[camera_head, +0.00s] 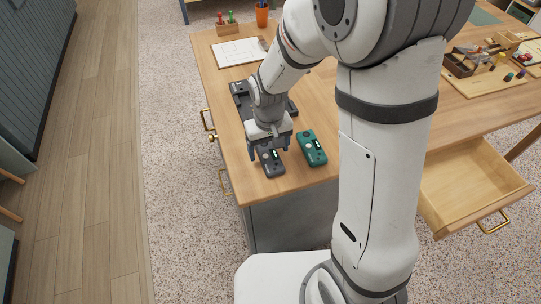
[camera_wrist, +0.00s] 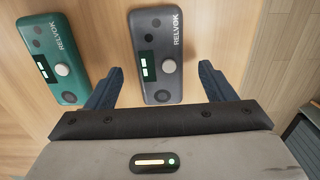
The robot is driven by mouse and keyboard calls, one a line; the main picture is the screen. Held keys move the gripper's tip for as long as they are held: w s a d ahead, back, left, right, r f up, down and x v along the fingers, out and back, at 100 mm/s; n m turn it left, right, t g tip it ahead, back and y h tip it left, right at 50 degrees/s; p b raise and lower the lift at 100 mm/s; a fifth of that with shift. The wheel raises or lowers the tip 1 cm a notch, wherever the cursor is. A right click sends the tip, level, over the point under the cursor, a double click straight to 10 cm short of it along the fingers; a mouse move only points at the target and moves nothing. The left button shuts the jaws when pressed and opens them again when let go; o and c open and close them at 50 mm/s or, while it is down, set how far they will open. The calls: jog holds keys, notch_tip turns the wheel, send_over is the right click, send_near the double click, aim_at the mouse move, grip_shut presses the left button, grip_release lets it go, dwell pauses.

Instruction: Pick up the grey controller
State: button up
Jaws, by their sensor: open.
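The grey controller (camera_head: 271,161) lies flat on the wooden desk near its front edge. In the wrist view the grey controller (camera_wrist: 155,30) lies between the two fingers of my gripper, with a gap on each side. My gripper (camera_head: 267,153) is open above it, fingers pointing down; its fingers also show in the wrist view (camera_wrist: 160,85). I cannot tell how high the fingertips are above the desk. A green controller (camera_head: 313,148) lies just to the right of the grey one. In the wrist view the green controller (camera_wrist: 60,60) is at the left, close to one finger.
A dark device (camera_head: 242,101) lies behind my gripper, partly hidden by my arm. A white sheet (camera_head: 238,52), a pen rack (camera_head: 228,28) and an orange cup (camera_head: 262,14) stand farther back. An open drawer (camera_head: 470,182) juts out at the right. The desk's left edge is close.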

aim_at(269, 158)
notch_tip(269, 158, down, 2)
jog(key=shift+f, duration=0.2)
jog(key=c, duration=1.1)
